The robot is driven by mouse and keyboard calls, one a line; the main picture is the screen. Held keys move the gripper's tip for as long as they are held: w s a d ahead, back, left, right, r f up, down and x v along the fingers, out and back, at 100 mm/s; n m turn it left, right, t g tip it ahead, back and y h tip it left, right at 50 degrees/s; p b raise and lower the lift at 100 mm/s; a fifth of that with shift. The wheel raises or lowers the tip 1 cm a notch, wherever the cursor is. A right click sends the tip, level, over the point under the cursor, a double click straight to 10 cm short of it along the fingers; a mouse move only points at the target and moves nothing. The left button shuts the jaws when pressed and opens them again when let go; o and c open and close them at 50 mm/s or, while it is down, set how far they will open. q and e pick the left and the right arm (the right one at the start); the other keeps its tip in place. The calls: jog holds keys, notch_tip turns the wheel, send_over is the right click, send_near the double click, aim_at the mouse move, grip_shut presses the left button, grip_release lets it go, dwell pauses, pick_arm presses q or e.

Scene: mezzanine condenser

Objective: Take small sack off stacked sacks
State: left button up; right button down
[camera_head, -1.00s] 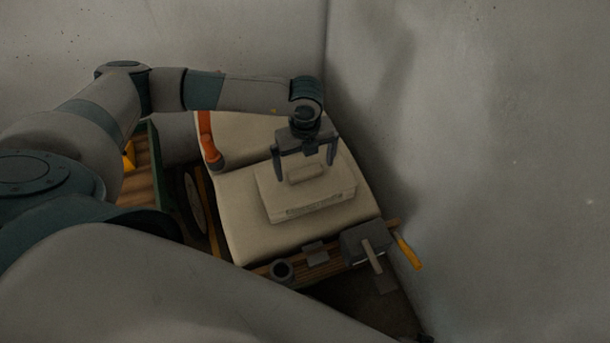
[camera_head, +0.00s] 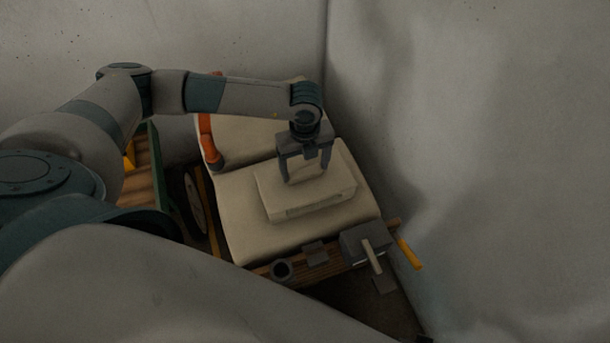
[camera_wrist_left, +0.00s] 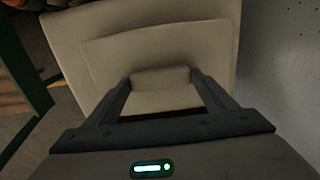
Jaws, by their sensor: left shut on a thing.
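The small sack (camera_head: 305,196) is a pale, flat, box-like bag with a raised handle-like block (camera_wrist_left: 160,79) on top. It lies on the larger stacked sacks (camera_head: 245,225), which are cream coloured. My left gripper (camera_head: 306,179) points down over the small sack and is shut on the raised block. In the left wrist view the two fingers (camera_wrist_left: 160,82) stand at either side of the block, and the small sack (camera_wrist_left: 112,56) spreads out beyond them. My right gripper does not show in either view.
An orange tool (camera_head: 209,142) stands at the left. A concrete wall (camera_head: 480,150) is close on the right.

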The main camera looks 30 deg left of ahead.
pick_arm(q)
jog(key=shift+w+r, duration=0.1)
jog(key=shift+r, duration=0.1)
